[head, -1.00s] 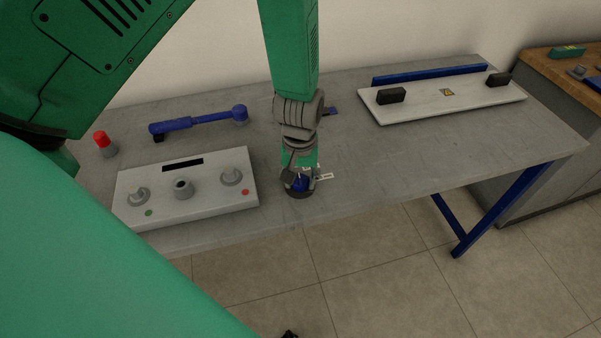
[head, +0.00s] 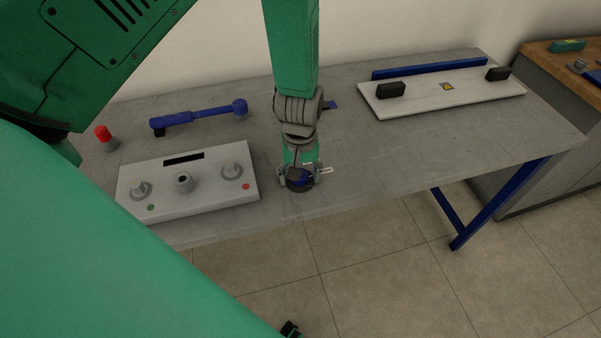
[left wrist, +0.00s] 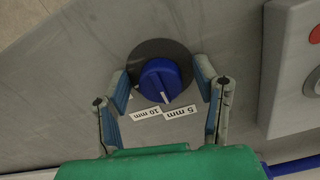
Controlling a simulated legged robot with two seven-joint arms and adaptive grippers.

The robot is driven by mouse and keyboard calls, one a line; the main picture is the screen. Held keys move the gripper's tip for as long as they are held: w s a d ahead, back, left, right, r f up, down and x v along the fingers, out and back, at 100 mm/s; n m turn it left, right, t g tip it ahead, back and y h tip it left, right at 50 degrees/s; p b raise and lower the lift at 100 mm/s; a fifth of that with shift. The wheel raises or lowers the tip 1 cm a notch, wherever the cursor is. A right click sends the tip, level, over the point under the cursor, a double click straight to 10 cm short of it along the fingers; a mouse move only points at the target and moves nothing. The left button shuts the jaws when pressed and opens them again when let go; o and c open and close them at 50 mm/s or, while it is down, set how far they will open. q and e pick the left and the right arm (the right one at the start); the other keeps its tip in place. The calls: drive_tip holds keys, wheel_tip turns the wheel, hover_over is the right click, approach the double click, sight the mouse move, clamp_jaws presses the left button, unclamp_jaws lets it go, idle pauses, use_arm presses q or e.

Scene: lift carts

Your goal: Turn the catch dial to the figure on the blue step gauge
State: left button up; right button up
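The catch dial (left wrist: 160,80) is a blue knob on a dark round base, near the table's front edge. In the head view the dial (head: 301,178) is partly covered by my left gripper (head: 299,176). The left wrist view shows that gripper (left wrist: 161,78) open, one finger on each side of the knob, with gaps to it. A white mark on the knob faces the white labels.
A grey control panel (head: 215,192) with knobs lies left of the dial. Behind it are a blue wrench-like tool (head: 200,116) and a red-topped button (head: 102,134). A white plate with black handles (head: 430,100) lies back right.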

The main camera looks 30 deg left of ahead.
use_arm(q)
drive_tip(key=shift+w+r, duration=0.1)
drive_tip(key=shift+r, duration=0.1)
drive_tip(key=shift+r, duration=0.25)
wheel_tip(320, 180, up, 11)
idle(0.6)
